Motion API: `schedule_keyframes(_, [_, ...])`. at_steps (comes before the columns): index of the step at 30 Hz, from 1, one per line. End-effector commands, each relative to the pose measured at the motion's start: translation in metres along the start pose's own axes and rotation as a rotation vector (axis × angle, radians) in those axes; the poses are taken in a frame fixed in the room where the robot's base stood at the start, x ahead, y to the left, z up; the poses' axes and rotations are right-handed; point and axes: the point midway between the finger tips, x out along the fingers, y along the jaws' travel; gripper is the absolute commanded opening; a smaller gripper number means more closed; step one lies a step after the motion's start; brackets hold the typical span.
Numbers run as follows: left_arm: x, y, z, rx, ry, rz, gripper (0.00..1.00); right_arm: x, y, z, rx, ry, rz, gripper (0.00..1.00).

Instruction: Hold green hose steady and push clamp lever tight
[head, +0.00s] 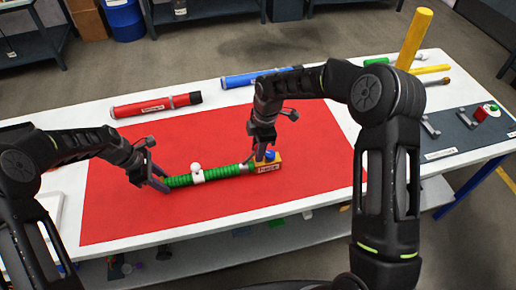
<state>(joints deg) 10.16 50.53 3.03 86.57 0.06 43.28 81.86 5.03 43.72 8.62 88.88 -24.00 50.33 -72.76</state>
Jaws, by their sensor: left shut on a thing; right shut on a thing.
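The green ribbed hose (180,182) lies across the red mat, with a white fitting with a round knob (197,175) around its middle. Its right end meets a small orange-brown block (268,168) with a label and a blue part (270,155) on top. My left gripper (160,183) is shut on the hose's left end. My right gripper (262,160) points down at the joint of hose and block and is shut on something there. The clamp lever is not clearly visible; my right fingers cover that spot.
The red mat (120,215) lies on a white table (85,110). A red tube (155,105) and a blue tube (250,79) lie behind it. A yellow post (414,40) stands at the back right. A dark tray (465,130) with small parts is at right. The mat's front is clear.

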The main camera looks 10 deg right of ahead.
Motion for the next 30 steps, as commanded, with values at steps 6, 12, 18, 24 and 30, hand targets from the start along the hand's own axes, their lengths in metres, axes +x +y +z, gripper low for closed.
schedule_keyframes(6, [-0.0006,0.0004,0.0011,0.007,-0.001,0.0,0.0,0.0078,-0.0013,0.0,-0.001,0.001,-0.003,0.0])
schedule_keyframes(12, [-0.0005,0.0004,0.0016,0.008,-0.001,0.0,0.0,0.0085,-0.0018,-0.0009,-0.002,0.002,-0.005,0.0])
schedule_keyframes(18, [-0.0004,0.0004,0.002,0.008,-0.002,0.0,0.0,0.0117,-0.0029,0.0026,0.002,0.044,-0.01,0.0])
schedule_keyframes(24, [-0.0003,0.0004,0.0023,0.007,-0.002,0.0,0.0,0.0116,-0.003,0.0014,-0.004,0.067,-0.01,0.0])
schedule_keyframes(30, [-0.0001,0.0004,0.0025,0.006,-0.003,0.0,0.0,0.0056,-0.0026,0.0,-0.004,0.067,-0.008,0.0])
